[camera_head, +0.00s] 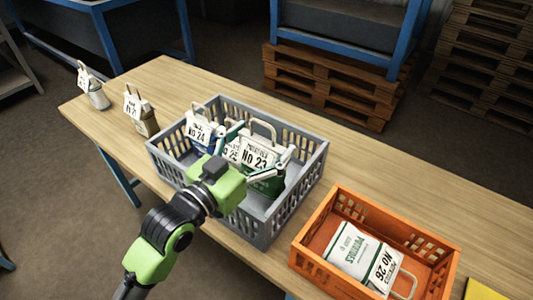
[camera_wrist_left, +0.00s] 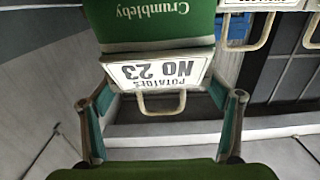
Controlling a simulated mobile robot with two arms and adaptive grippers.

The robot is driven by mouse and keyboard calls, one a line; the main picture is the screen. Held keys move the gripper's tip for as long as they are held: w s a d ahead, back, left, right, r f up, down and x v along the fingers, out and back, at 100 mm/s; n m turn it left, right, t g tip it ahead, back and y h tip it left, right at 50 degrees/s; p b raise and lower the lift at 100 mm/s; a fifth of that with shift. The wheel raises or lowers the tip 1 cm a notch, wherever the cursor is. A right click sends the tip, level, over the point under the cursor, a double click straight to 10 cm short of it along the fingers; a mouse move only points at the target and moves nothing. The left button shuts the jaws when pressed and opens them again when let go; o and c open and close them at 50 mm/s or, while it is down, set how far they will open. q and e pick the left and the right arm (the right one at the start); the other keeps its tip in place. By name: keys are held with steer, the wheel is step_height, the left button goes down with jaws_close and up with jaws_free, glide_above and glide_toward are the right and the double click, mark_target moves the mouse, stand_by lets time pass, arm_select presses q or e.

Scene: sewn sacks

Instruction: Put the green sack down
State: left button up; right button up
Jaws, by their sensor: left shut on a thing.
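The green sack (camera_head: 266,184), with a white header marked No 23 and a loop handle, is upright inside the grey crate (camera_head: 298,198). In the left wrist view, the green sack (camera_wrist_left: 155,28) shows its header and handle between the two fingers. My left gripper (camera_head: 264,141) reaches into the grey crate from the front and is shut on this sack by its header. I cannot tell whether the sack's base touches the crate floor. My right gripper is not in view.
A blue sack marked No 24 (camera_head: 207,142) and another sack (camera_head: 232,153) share the grey crate, on its left. An orange crate (camera_head: 322,270) holds a lying sack marked No 26 (camera_head: 352,248). Two sacks stand at the table's left. The table (camera_head: 400,180) behind the crates is clear.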

mark_target(266, 154)
arm_select(q)
steer(key=f, duration=0.1)
steer(key=d+f, duration=0.1)
steer(key=f, duration=0.1)
steer(key=shift+w+f, duration=0.2)
steer(key=shift+f, duration=0.4)
steer(key=shift+f, duration=0.55)
steer(key=o, duration=2.1)
steer(key=shift+f, duration=0.1)
steer(key=shift+s, duration=0.1)
